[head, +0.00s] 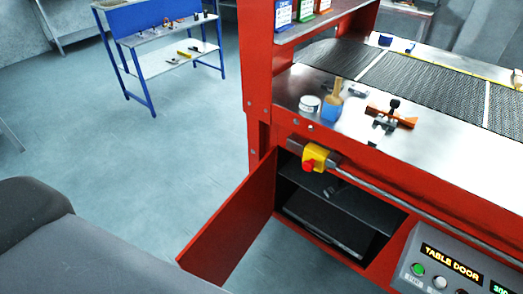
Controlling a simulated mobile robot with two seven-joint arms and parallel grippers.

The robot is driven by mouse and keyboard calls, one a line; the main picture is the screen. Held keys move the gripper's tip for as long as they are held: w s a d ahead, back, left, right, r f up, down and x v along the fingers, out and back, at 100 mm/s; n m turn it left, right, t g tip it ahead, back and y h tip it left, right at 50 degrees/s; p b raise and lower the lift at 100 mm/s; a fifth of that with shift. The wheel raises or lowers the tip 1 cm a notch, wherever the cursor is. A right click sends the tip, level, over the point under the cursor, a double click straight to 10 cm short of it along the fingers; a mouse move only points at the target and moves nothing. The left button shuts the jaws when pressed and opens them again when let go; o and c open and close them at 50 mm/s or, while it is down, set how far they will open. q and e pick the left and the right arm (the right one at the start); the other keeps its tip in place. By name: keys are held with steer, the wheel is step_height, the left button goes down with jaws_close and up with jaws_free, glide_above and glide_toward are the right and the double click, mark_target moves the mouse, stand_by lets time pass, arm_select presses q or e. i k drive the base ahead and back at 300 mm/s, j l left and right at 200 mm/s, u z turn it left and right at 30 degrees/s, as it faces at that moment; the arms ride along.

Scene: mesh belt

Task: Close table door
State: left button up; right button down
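The red table door (232,232) stands open in the head view. It is hinged at the left side of the cabinet opening and swings out to the lower left. The dark cabinet (335,208) behind it shows a shelf and some dark items inside. A panel with a lit "TABLE DOOR" display (452,262) is at the lower right. Neither of my grippers is in view.
A yellow box with a red emergency button (312,160) sticks out above the opening, beside a long metal rail (400,190). A blue workbench (160,40) stands at the back left.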

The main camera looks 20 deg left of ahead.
mark_target(214, 254)
steer(key=j+z, duration=0.15)
steer(key=j, duration=0.3)
steer(key=j+z, duration=0.15)
steer(key=j, duration=0.35)
steer(key=k+j+z, duration=0.15)
steer(key=j, duration=0.3)
steer(key=j+z, duration=0.15)
steer(key=j, duration=0.3)
steer(key=k+j+z, duration=0.15)
steer(key=j, duration=0.3)
steer(key=j+z, duration=0.15)
steer(key=j, duration=0.3)
steer(key=k+j+z, duration=0.15)
steer(key=j, duration=0.25)
steer(key=k+j+z, duration=0.15)
steer(key=k+j, duration=0.45)
steer(key=k, duration=0.05)
